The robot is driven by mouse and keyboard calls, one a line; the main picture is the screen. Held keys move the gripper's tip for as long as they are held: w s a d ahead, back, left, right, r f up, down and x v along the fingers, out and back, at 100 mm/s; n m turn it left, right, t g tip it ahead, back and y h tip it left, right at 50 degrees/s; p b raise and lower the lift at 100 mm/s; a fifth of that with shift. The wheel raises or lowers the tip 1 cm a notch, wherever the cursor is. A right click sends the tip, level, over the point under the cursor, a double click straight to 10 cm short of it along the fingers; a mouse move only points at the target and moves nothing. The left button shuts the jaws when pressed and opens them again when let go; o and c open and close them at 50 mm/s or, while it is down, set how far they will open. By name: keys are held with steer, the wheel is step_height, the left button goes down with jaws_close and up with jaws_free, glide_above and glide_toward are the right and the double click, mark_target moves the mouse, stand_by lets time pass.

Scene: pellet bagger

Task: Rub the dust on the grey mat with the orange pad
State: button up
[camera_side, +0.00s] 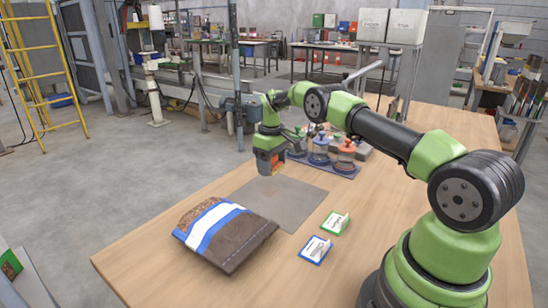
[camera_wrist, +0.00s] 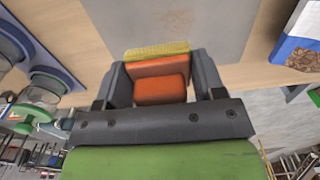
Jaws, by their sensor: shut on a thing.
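The orange pad (camera_wrist: 160,88) is between the two dark fingers of my gripper (camera_wrist: 160,74) in the wrist view. A yellow layer (camera_wrist: 156,50) shows along its far edge. In the side view my gripper (camera_side: 269,152) points down at the back left part of the grey mat (camera_side: 285,205), with the pad (camera_side: 277,163) low over it. I cannot tell whether the pad touches the mat. In the wrist view a faint brownish dust patch (camera_wrist: 175,20) lies on the mat (camera_wrist: 222,38), ahead of the pad and apart from it.
A brown, white and blue bag (camera_side: 225,232) lies left of the mat in front. A green-edged card (camera_side: 335,222) and a blue-edged card (camera_side: 315,249) lie to its right. Several lidded jars (camera_side: 345,155) stand on a blue tray (camera_side: 340,171) behind my gripper.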

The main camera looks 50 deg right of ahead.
mark_target(273, 189)
steer(key=shift+f, duration=2.25)
steer(key=shift+a+f, duration=0.2)
steer(key=shift+f, duration=0.6)
steer(key=shift+w+a+f, duration=0.1)
steer(key=shift+a+f, duration=0.1)
steer(key=shift+a, duration=0.1)
steer(key=shift+c, duration=0.2)
steer(key=shift+a+r, duration=0.2)
steer(key=shift+a, duration=0.15)
steer(key=shift+c, duration=0.4)
steer(key=shift+a+f, duration=0.1)
steer(key=shift+a, duration=0.95)
steer(key=shift+d, duration=1.75)
steer(key=shift+s+d+r, duration=0.15)
steer(key=shift+s+r, duration=0.1)
steer(key=shift+c, duration=0.4)
step_height(273, 189, up, 2)
steer(key=shift+w+r, duration=0.15)
steer(key=shift+r, duration=2.85)
